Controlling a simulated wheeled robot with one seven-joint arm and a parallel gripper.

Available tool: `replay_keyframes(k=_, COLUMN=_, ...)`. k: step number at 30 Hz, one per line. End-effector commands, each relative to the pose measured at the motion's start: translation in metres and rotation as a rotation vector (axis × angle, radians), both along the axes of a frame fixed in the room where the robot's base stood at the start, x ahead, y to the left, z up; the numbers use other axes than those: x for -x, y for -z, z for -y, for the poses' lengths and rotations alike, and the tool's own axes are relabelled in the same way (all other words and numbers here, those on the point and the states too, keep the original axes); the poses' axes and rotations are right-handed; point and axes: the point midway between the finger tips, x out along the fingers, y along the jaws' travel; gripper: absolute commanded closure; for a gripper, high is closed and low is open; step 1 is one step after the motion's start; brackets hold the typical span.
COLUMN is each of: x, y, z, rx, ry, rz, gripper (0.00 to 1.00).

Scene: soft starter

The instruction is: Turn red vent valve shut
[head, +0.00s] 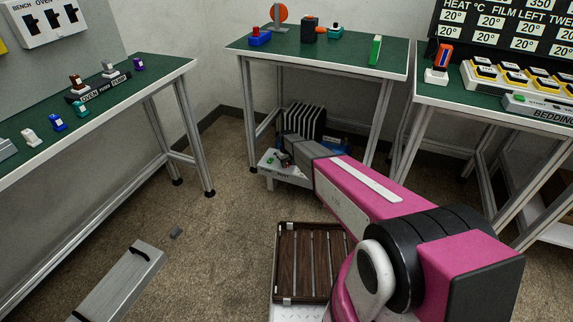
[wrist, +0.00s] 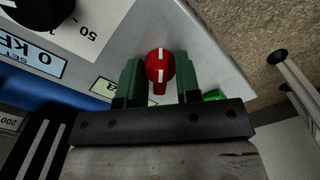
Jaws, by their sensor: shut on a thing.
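The red vent valve (wrist: 160,62) is a round red knob with a white line. It sits on a light grey panel (wrist: 205,35) in the wrist view. The white line runs roughly up and down in that picture. My gripper (wrist: 159,76) has its two green fingers on either side of the knob and is shut on it. In the head view my gripper (head: 284,158) is down at a low unit (head: 284,181) under the middle table. The knob is too small to make out there.
A black dial (wrist: 38,8) and a blue label (wrist: 32,58) are beside the knob. A black finned block (head: 304,122) stands behind my gripper. The middle table (head: 350,58) is above, with its legs close by. A slatted wooden tray (head: 313,262) is in front.

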Motion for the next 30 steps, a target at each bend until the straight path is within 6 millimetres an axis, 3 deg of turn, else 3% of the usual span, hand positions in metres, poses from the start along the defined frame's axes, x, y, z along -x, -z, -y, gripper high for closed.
replay_keyframes(k=18, x=-0.0002, y=-0.0008, z=-0.0001, rx=-0.001, ry=-0.571, rz=0.001, gripper=0.93)
replay_keyframes(k=30, x=-0.0003, y=-0.0009, z=-0.0002, rx=-0.001, ry=-0.816, rz=0.001, gripper=0.93)
